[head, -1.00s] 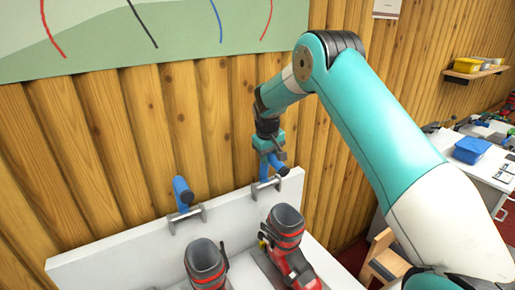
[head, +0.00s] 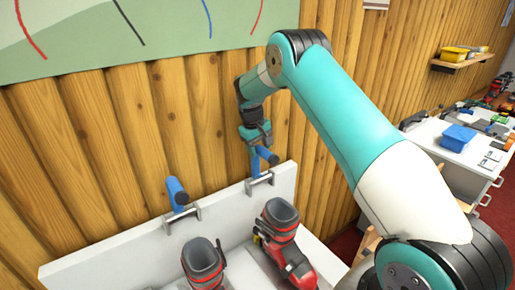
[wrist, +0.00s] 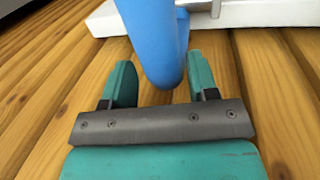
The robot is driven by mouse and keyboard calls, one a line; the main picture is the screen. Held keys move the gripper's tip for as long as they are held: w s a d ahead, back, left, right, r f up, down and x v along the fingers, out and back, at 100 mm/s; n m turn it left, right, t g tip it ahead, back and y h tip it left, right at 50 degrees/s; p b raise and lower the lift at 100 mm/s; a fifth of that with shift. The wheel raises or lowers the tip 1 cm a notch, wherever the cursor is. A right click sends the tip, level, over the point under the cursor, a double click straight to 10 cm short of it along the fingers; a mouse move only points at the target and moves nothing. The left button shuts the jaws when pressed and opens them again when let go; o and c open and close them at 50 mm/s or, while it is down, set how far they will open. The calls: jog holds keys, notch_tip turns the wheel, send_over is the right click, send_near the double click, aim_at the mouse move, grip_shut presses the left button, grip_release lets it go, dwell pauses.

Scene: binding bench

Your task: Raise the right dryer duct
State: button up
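The right dryer duct (head: 254,162) is a blue tube at the right clamp on the upright white panel. It also shows in the wrist view (wrist: 158,38), its rounded end reaching between my fingers. My gripper (head: 256,142) is above this duct, pointing down. A firm grip does not show. The left dryer duct (head: 175,190) is a similar blue tube at the left clamp.
Two red and grey ski boots (head: 279,220) (head: 203,264) stand in front of the white panel (head: 120,255). A wooden wall (head: 130,160) rises close behind the ducts. A side table with a blue bin (head: 458,137) stands at the right.

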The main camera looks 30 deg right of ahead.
jog(key=shift+o, duration=0.2)
jog(key=shift+s+a+f, duration=0.1)
jog(key=shift+a+r, duration=0.1)
jog(key=shift+r, duration=0.25)
jog(key=b+v, duration=0.1)
jog(key=v, duration=1.5)
jog(key=shift+r, duration=0.4)
